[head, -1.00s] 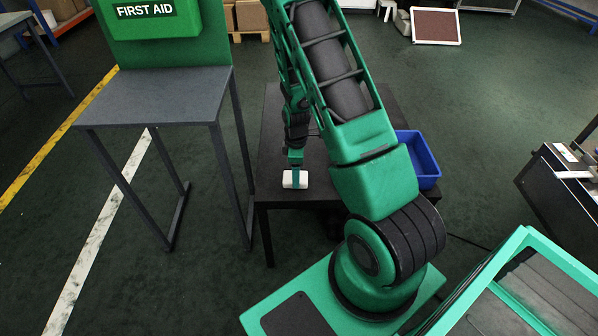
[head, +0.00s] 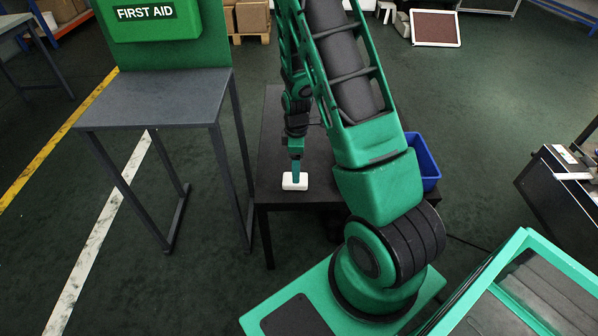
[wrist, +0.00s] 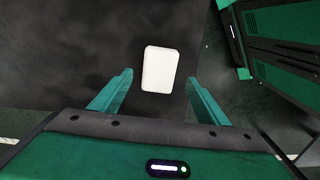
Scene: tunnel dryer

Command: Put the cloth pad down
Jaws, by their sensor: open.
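The cloth pad (head: 294,182) is a small white rounded block. It lies flat on the dark table (head: 272,132), near the table's front left edge. In the wrist view the pad (wrist: 160,68) rests on the dark tabletop, between and just beyond my fingertips. My gripper (head: 295,171) is directly over the pad, pointing down. In the wrist view my gripper (wrist: 159,79) is open, with a gap on each side of the pad and nothing held.
A blue bin (head: 424,162) stands at the table's right side, partly hidden by my arm. A grey stand (head: 160,98) with a green first aid box (head: 152,18) is just left of the table. Dark bare tabletop surrounds the pad.

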